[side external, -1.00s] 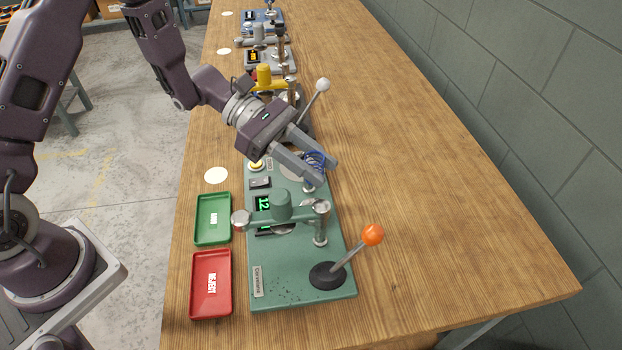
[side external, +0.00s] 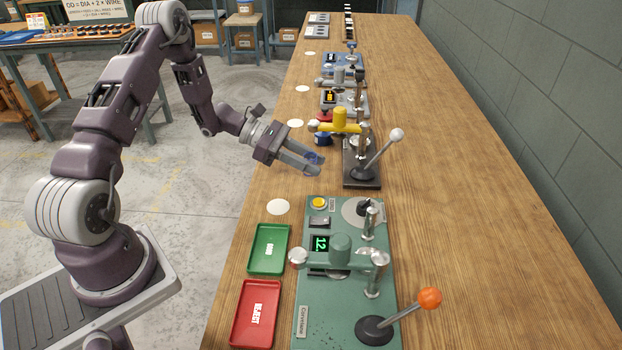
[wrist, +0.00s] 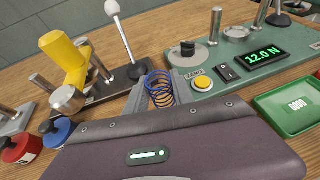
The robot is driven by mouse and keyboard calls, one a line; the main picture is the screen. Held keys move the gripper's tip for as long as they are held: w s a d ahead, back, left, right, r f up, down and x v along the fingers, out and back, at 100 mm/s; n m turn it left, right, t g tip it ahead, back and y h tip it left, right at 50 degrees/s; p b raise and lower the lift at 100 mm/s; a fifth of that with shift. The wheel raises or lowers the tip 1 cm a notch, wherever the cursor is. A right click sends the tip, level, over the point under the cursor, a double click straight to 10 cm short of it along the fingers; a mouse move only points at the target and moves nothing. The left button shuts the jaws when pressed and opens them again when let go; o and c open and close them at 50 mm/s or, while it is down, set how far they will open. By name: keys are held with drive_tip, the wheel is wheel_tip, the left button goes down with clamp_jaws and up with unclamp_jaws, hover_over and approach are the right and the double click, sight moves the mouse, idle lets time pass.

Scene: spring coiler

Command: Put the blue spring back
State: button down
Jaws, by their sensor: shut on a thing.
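The blue spring (wrist: 159,88) is an upright-looking coil between the two fingers of my gripper (wrist: 160,95) in the wrist view. In the side view my gripper (side external: 313,165) is shut on the spring (side external: 312,158) and holds it above the table's left part, left of the black machine's base. A white disc (side external: 278,207) lies on the table below and left of the gripper. The green machine (side external: 345,290) stands nearer the camera, and its display reads 12.0 N in the wrist view (wrist: 262,58).
A green GOOD tray (side external: 268,249) and a red REJECT tray (side external: 255,313) lie left of the green machine. A black machine with a yellow head (side external: 342,122) and white-knobbed lever (side external: 397,135) stands behind. A blue pot (side external: 323,138) and red pot (wrist: 22,149) sit beside it.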

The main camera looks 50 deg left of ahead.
sight(311, 187)
wheel_tip(311, 187, down, 4)
drive_tip(key=shift+f, duration=0.15)
drive_tip(key=shift+f, duration=0.15)
drive_tip(key=c, duration=1.1)
unclamp_jaws()
